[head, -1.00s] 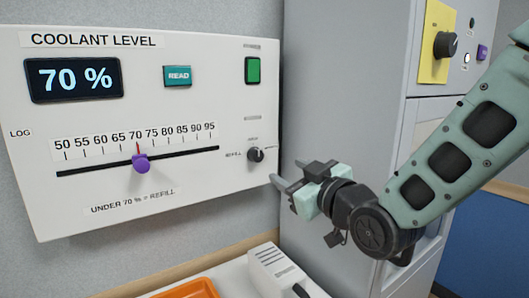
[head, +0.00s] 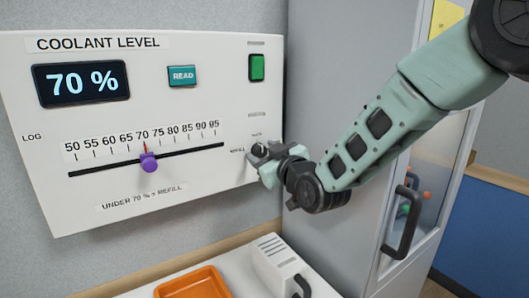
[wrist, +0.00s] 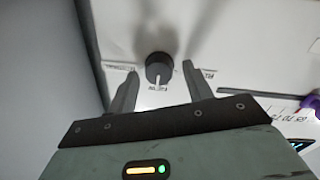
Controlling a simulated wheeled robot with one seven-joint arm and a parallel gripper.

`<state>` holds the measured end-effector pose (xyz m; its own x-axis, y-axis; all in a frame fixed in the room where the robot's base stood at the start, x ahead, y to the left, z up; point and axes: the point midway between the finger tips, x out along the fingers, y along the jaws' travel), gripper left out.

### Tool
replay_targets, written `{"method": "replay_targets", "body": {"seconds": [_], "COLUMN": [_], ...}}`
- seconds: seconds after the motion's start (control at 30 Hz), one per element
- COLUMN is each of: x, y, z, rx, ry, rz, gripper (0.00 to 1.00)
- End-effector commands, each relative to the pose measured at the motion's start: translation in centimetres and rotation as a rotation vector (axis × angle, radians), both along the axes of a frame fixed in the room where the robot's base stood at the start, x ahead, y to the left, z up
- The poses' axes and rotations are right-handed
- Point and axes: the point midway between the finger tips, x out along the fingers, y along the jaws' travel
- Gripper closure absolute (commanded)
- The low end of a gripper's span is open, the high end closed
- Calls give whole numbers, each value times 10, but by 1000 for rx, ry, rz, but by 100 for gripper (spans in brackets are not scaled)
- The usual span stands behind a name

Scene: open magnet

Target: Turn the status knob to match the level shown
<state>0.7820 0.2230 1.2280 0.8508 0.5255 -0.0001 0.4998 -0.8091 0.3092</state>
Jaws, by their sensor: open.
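The coolant panel (head: 200,190) shows 70 % on its display (head: 82,82). The purple slider (head: 149,162) stands at 70 on the scale, and a label below reads UNDER 70 % = REFILL (head: 139,199). My gripper (head: 262,163) is at the panel's lower right and mostly covers the status knob in the head view. In the wrist view, the black knob (wrist: 159,67) sits between the open fingers of my gripper (wrist: 160,76), with gaps on both sides. Its white mark points down in that view, toward a small label too blurred to read surely. REFILL is left of the knob.
The teal READ button (head: 183,76) and a green switch (head: 257,68) are higher on the panel. A grey cabinet (head: 325,80) stands close on the right. Below are an orange tray (head: 195,284) and a white device with a black handle (head: 275,262).

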Motion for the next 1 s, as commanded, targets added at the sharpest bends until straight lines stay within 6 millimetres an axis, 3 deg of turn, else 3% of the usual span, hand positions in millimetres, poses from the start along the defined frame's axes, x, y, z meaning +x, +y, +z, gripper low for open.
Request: {"method": "replay_targets", "body": {"seconds": [0.07, 0.2, 0.63, 1.0], "x": [0, 0, 0, 1], "y": [0, 0, -1, -2], "z": [0, 0, -2, -4], "rx": [0, 0, 52, 289], "ry": [0, 0, 33, 189], "rz": [0, 0, 0, 0], "gripper": [55, 94, 94, 94]}}
